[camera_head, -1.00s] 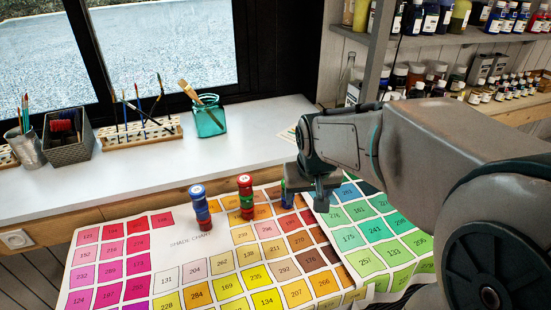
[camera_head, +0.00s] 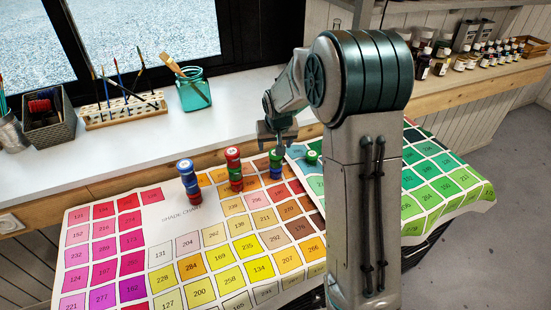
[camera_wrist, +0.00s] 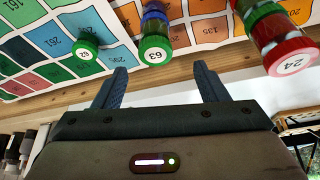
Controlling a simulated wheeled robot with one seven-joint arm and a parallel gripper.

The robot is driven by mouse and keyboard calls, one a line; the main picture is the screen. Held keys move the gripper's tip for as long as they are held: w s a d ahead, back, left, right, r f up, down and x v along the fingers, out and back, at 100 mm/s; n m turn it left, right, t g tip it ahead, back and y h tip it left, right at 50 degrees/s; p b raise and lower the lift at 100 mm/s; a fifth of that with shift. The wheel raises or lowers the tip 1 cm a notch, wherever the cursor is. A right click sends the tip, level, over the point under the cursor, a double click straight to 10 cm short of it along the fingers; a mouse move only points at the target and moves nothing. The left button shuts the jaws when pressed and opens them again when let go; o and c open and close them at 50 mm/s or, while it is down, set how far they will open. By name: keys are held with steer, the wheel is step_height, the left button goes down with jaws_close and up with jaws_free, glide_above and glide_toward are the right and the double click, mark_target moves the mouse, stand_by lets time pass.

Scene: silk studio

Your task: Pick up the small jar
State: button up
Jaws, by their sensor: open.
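A single low green-lidded jar (camera_head: 312,157) stands on the chart at the right end of a row of jars; its lid reads 62 in the wrist view (camera_wrist: 88,48). Left of it stand a green-and-blue stack (camera_head: 276,167), a red-topped stack (camera_head: 234,172) and a blue-topped stack (camera_head: 190,182). The wrist view shows the stack with green lid 63 (camera_wrist: 153,48) and the stack with red lid 24 (camera_wrist: 285,50). My gripper (camera_head: 278,144) is open and empty, behind and above the green-and-blue stack. In the wrist view, lid 63 lies beyond my fingertips (camera_wrist: 160,72), between their lines.
The shade chart (camera_head: 180,223) covers the front table. Behind is a white sill (camera_head: 60,180) with a brush rack (camera_head: 125,110), a teal brush jar (camera_head: 193,92) and a woven basket (camera_head: 48,125). Bottles (camera_head: 470,55) line the shelf at right.

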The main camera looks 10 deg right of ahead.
mark_target(275, 156)
steer(key=x, duration=0.3)
steer(key=shift+w+f, duration=0.2)
steer(key=shift+f, duration=0.15)
steer(key=shift+d+p+x, duration=0.15)
steer(key=shift+p+x, duration=0.2)
steer(key=shift+x, duration=0.95)
steer(key=shift+d+p+x, duration=0.15)
steer(key=shift+p+x, duration=0.15)
steer(key=shift+x, duration=1)
steer(key=shift+s, duration=0.15)
steer(key=c, duration=1.1)
